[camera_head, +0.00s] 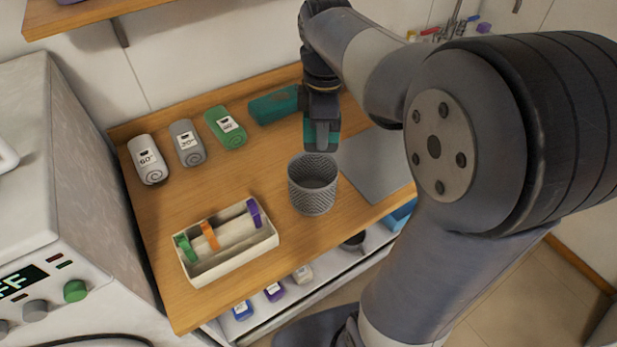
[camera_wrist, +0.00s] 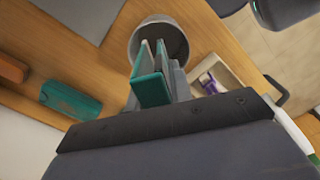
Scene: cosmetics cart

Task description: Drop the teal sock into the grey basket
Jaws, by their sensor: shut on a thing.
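The teal sock (camera_wrist: 150,90) is a narrow, flat teal piece between the fingers of my gripper (camera_head: 321,143). A little teal shows beside the fingers in the head view. My gripper points down and is shut on the sock. It is just above and behind the grey basket (camera_head: 313,199), a round textured tub with an open top. In the wrist view the basket (camera_wrist: 137,40) lies beyond the fingertips, which overlap its opening. I cannot tell the exact height of the sock over the rim. The part of the basket's inside that I can see looks empty.
A teal case (camera_head: 270,106) lies behind the basket. A cream tray (camera_head: 233,264) with coloured clips is at the front left. A grey panel (camera_head: 370,165) lies right. Open wood separates tray and basket.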

